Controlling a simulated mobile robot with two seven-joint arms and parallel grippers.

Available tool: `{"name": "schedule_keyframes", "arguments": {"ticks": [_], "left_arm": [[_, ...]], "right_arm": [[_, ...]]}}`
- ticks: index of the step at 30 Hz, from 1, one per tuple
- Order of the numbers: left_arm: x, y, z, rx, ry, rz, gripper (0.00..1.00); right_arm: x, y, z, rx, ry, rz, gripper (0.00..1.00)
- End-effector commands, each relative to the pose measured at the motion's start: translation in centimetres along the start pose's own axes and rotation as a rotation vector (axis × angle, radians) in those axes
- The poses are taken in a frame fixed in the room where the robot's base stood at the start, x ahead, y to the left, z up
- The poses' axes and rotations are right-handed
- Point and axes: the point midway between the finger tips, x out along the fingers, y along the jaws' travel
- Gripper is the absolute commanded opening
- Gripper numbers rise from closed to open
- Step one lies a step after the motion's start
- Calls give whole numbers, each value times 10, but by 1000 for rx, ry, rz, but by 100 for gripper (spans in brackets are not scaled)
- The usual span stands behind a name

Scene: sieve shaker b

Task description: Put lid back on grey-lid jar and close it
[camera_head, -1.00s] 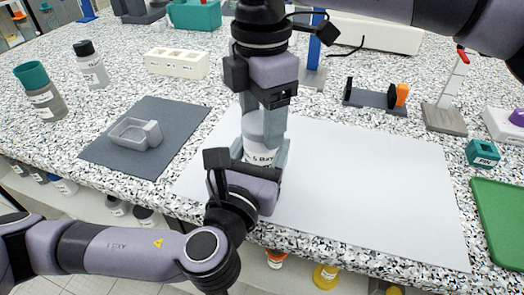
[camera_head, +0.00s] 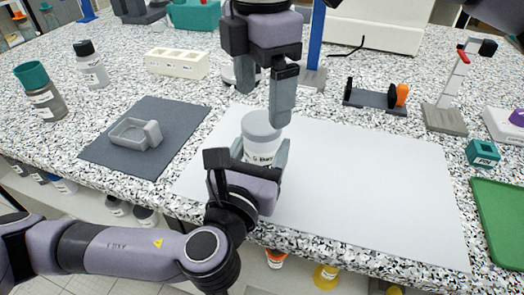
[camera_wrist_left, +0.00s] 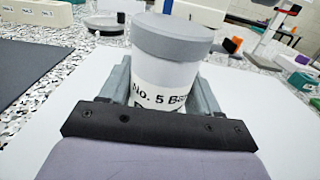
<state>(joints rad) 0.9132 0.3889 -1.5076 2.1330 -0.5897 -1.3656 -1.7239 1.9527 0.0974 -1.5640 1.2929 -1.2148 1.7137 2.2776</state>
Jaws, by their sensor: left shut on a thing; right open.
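The jar (camera_head: 262,157) stands upright on the white mat, its grey lid (camera_head: 261,125) on its top. My left gripper (camera_head: 259,163) is shut on the jar's body from the front. In the left wrist view the jar (camera_wrist_left: 160,83) sits between the left fingers (camera_wrist_left: 163,92), and the grey lid (camera_wrist_left: 172,38) covers its mouth with no clear gap. Whether it is screwed tight I cannot tell. My right gripper (camera_head: 263,98) is open and empty, pointing down just above and behind the lid, apart from it.
The white mat (camera_head: 370,190) is clear to the right. A dark grey mat (camera_head: 165,115) with a grey tray (camera_head: 133,133) lies left. A teal-lid jar (camera_head: 40,92), black-cap bottle (camera_head: 91,66) and cream rack (camera_head: 176,64) stand farther left and back. A black stand (camera_head: 375,98) is behind right.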

Motion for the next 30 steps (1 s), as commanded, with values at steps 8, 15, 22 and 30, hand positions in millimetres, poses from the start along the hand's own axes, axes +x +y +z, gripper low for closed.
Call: {"name": "schedule_keyframes", "arguments": {"ticks": [8, 15, 22, 30], "left_arm": [[0, -1, -2, 0, 4, -2, 0], [0, -1, -2, 0, 4, -2, 0], [0, -1, -2, 0, 4, -2, 0], [-1, -1, -2, 0, 5, -3, 0]], "right_arm": [[0, 0, 0, -38, 0, 0, 85], [-4, 0, 0, -316, 0, 1, 85], [-8, 0, 0, -688, -1, 0, 85], [-14, 0, 0, -1125, -2, 0, 85]]}}
